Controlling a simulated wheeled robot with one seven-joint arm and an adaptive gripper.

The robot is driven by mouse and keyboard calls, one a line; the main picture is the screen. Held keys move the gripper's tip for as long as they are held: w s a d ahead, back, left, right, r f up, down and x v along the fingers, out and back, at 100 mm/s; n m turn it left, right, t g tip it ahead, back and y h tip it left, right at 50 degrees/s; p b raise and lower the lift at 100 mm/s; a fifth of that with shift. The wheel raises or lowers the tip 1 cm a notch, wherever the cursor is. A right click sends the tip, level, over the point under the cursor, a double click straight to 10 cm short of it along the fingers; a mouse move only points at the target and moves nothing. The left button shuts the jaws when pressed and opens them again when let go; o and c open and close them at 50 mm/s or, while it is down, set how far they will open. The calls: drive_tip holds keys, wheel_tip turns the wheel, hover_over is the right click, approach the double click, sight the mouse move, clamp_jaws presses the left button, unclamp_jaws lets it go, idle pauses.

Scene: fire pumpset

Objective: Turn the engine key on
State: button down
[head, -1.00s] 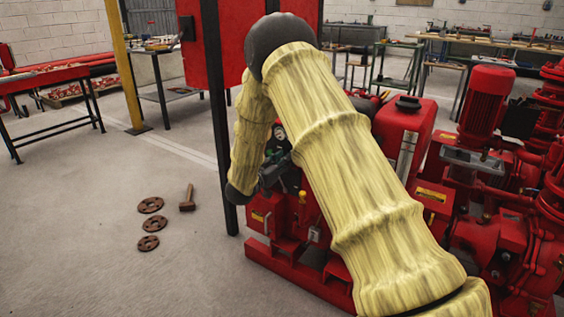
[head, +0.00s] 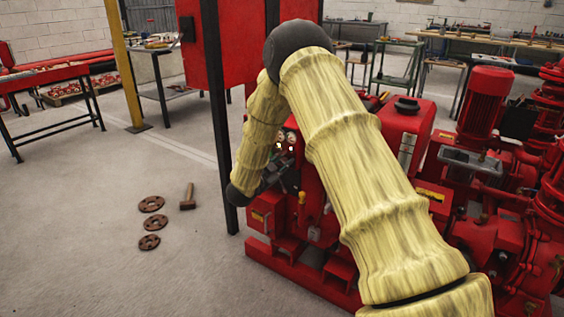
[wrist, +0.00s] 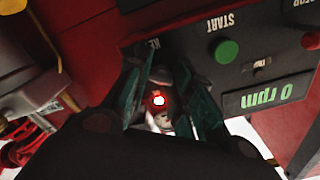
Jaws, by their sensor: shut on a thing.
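The engine's control panel (wrist: 258,75) fills the upper right of the wrist view, with a green START button (wrist: 227,52) and a display reading "0 rpm" (wrist: 257,97). A partly covered "KEY" label is left of the button. My gripper (wrist: 158,75) has its teal fingers at the key position below that label. It is shut on the engine key (wrist: 162,78), which is mostly hidden between the fingers. A red-white glow shows between them. In the head view my gripper (head: 283,178) is at the panel, partly behind my arm.
The red pumpset engine (head: 405,130) and its base frame stand around the gripper, with a red motor (head: 486,105) to the right. A dark post (head: 219,120) stands close left of my wrist.

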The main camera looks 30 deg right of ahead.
drive_tip(key=shift+s+f+m, duration=0.1)
drive_tip(key=shift+f+m, duration=0.05)
drive_tip(key=shift+m, duration=0.75)
drive_tip(key=c, duration=1.2)
unclamp_jaws()
drive_tip(key=shift+c, duration=0.2)
drive_tip(key=shift+s+a, duration=0.15)
drive_tip(key=shift+a, duration=0.4)
drive_tip(key=v, duration=1.1)
